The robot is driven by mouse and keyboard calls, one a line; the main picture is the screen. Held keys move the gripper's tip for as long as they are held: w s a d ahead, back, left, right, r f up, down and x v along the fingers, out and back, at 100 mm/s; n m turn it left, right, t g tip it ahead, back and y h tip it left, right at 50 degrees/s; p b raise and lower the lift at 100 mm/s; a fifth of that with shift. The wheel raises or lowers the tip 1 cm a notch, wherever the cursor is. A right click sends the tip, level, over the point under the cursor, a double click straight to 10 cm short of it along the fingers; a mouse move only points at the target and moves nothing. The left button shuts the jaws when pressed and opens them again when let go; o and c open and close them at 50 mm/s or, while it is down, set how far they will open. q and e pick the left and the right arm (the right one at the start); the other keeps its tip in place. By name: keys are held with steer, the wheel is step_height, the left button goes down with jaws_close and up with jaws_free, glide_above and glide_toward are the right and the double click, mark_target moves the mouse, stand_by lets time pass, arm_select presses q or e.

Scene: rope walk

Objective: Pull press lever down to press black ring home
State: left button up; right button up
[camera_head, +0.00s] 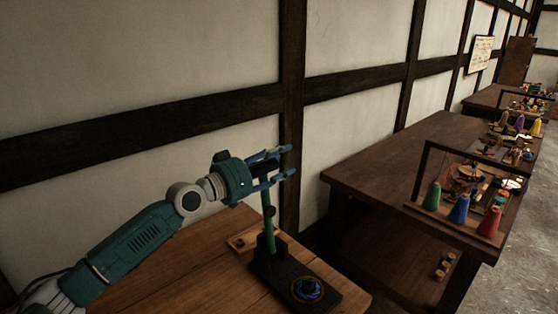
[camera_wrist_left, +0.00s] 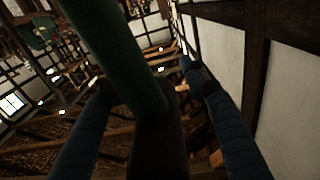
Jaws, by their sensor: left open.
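The press stands on a wooden table, with a black base (camera_head: 327,297) and a green post (camera_head: 268,212) rising from it. In the left wrist view, a thick green bar (camera_wrist_left: 115,50) runs down between the two spread fingers (camera_wrist_left: 147,76). I cannot tell whether the fingers touch it, or which part is the lever. My right gripper is not in view.
The wooden table (camera_head: 190,258) is mostly clear; a yellowish wooden piece (camera_head: 243,239) lies behind the press. A timbered wall (camera_head: 130,90) rises behind. To the right, a dark table (camera_head: 390,160) carries a rack with green, blue (camera_head: 459,210) and red cones.

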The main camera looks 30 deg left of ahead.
arm_select(q)
jaws_close()
steer(key=shift+d+r+p, duration=0.2)
steer(key=shift+d+p, duration=0.1)
steer(key=shift+p, duration=0.2)
steer(key=s+d+f+m+p, duration=0.1)
steer(key=s+d+m+p, duration=0.1)
steer(key=d, duration=0.5)
steer(key=s+d+f+m+p, duration=0.2)
steer(key=d+m+p, duration=0.3)
steer(key=d+p, duration=0.2)
steer(key=shift+s+d, duration=0.2)
steer(key=shift+d, duration=0.25)
steer(key=shift+f, duration=0.1)
